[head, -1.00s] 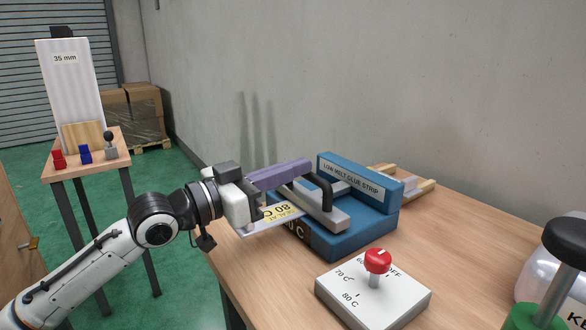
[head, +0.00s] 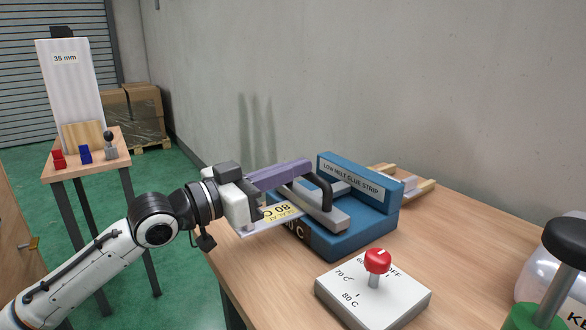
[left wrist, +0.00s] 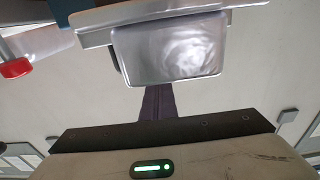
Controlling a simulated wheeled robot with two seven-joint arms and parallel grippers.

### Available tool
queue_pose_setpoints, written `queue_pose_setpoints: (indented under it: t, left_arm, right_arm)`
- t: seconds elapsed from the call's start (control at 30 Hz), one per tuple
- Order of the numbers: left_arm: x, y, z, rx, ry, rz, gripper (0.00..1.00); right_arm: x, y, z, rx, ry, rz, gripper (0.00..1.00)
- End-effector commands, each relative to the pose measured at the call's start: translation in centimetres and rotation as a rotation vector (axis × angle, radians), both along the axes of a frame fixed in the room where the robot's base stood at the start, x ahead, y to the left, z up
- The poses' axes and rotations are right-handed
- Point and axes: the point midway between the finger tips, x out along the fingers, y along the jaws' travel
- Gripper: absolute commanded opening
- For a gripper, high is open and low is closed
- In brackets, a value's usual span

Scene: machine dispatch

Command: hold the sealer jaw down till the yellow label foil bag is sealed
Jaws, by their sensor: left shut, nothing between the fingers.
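The blue sealer (head: 345,238) stands on the bench. Its grey jaw (head: 326,217) with a black arched handle (head: 325,190) looks lowered across the inner end of the foil bag. The silver foil bag with a yellow "80 C" label (head: 283,213) sticks out from the sealer's left side. It also shows as a shiny pouch in the left wrist view (left wrist: 168,50). My left gripper (head: 308,166) is shut and empty, its purple fingers reaching to the top of the handle. I cannot tell whether they touch it. My right gripper is out of view.
A white dial box (head: 372,300) with a red knob (head: 378,260) sits in front of the sealer.

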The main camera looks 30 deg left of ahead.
Motion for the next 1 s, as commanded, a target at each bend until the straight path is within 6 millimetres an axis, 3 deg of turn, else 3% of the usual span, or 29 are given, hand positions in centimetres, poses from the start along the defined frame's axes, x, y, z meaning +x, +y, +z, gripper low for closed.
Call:
queue_pose_setpoints:
  t: [0.03, 0.23, 0.57, 0.6, 0.63, 1.0]
  left_arm:
    - [0.1, -0.1, -1.2, 0.006, 0.028, -0.001, 0.00]
    - [0.1, -0.1, -0.5, 0.005, 0.027, -0.001, 0.00]
    - [0.4, -0.5, 4.7, 0.002, 0.009, -0.002, 0.00]
    - [-0.3, 0.0, 3.1, 0.005, 0.012, 0.001, 0.00]
    - [-0.7, 0.3, 3.0, 0.005, 0.012, 0.001, 0.00]
    - [-4.6, 2.2, 2.7, 0.002, 0.006, 0.000, 0.00]
  right_arm:
    - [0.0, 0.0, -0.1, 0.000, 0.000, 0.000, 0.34]
    - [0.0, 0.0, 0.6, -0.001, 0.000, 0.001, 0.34]
    - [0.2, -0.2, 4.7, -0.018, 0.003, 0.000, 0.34]
    - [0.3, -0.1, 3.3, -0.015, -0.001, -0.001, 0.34]
    - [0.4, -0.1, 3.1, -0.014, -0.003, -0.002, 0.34]
    - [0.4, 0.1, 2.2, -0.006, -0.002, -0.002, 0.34]
